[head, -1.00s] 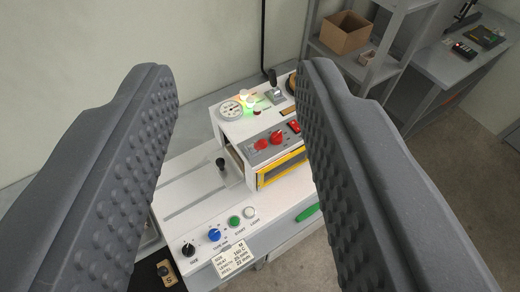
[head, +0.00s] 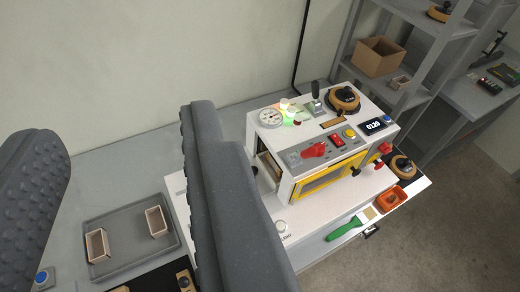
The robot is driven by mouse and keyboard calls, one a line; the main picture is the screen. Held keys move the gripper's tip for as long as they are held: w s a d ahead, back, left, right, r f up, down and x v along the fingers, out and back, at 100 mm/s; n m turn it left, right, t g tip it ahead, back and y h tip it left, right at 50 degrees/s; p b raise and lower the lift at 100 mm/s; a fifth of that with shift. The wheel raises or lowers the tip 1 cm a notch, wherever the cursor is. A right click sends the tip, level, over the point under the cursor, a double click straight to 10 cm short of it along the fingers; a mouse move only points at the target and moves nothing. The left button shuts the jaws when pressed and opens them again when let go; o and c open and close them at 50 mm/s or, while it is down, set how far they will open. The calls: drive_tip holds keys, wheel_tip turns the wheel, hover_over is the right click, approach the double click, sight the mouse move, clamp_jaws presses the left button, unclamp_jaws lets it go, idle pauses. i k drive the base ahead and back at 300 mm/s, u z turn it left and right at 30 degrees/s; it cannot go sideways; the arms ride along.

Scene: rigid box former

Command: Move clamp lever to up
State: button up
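A white box-forming machine (head: 290,136) stands right of centre. On its top, a black-handled lever (head: 316,90) stands nearly upright on a small grey bracket; no label is readable, so I cannot confirm it is the clamp lever. A second handle with red knobs (head: 382,150) sits at the machine's right front. My gripper (head: 125,125) is open and empty, its dark studded fingers wide apart. Both fingers are left of the upright lever and touch neither handle. The right finger covers part of the machine's left side and front panel.
A grey tray (head: 128,262) with two small open boxes lies at left. A round gauge (head: 271,117), lit lamps and a brown-black round part (head: 343,98) surround the lever. A green-handled tool (head: 344,229) and orange tray (head: 388,198) lie in front. Shelves stand behind at right.

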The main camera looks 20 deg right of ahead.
sight(312, 152)
drive_tip(key=u, duration=1.8)
drive_tip(key=k, duration=1)
drive_tip(key=z, duration=1.55)
drive_tip(key=i, duration=1)
drive_tip(key=u, duration=0.1)
